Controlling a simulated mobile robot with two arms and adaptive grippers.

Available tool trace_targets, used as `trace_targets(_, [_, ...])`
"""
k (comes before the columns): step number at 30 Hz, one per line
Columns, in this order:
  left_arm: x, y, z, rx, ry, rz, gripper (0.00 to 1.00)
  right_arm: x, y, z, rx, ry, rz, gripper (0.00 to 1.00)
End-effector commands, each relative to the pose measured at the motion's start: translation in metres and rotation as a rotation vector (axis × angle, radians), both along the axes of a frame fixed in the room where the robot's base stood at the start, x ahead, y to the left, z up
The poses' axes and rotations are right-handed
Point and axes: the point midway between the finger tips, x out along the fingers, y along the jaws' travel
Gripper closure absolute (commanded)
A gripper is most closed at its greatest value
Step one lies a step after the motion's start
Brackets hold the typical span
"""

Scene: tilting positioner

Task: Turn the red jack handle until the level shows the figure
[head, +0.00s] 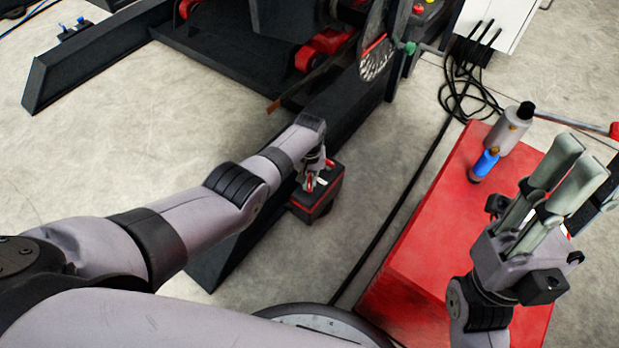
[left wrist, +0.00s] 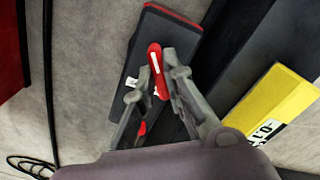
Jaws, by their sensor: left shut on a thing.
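The red jack handle (left wrist: 156,70) shows in the left wrist view between the two fingers of my left gripper (left wrist: 162,86), which is shut on it. The dark jack box (left wrist: 135,45) with a red edge lies just beyond. In the head view the box (head: 318,201) sits beside the black frame beam, with my left gripper (head: 314,180) over it, partly hidden by the arm. A yellow block (left wrist: 277,100) at the right of the left wrist view bears a white display (left wrist: 266,131) with tilted figures, possibly "-0.1". My right gripper (head: 582,166) is raised and empty, its fingers apart.
A red cabinet (head: 425,245) stands at the right with a grey and blue tool (head: 500,142) on it. The black positioner frame (head: 345,115) with a round dial plate (head: 378,55) stands behind. Black cables (head: 463,90) lie on the open concrete floor.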

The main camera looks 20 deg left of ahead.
Motion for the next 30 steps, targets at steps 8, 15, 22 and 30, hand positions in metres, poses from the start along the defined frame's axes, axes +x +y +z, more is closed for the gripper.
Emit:
trace_targets(8, [0.0004, 0.0, 0.0002, -0.001, -0.001, -0.091, 1.0, 0.0002, 0.0002, 0.0011, 0.0, 0.001, 0.0, 0.69])
trace_targets(15, [0.0006, 0.0, 0.0002, 0.0, -0.002, -0.111, 1.0, 0.0003, 0.0002, 0.0012, 0.0, 0.001, 0.0, 0.69])
trace_targets(22, [0.0007, 0.0, 0.0003, 0.0, -0.002, -0.111, 1.0, 0.0003, 0.0002, 0.0019, 0.0, -0.002, 0.0, 0.69])
trace_targets(30, [0.0006, 0.0001, 0.0003, 0.0, -0.002, -0.11, 0.75, 0.0002, 0.0001, 0.0032, -0.001, -0.008, 0.001, 0.69])
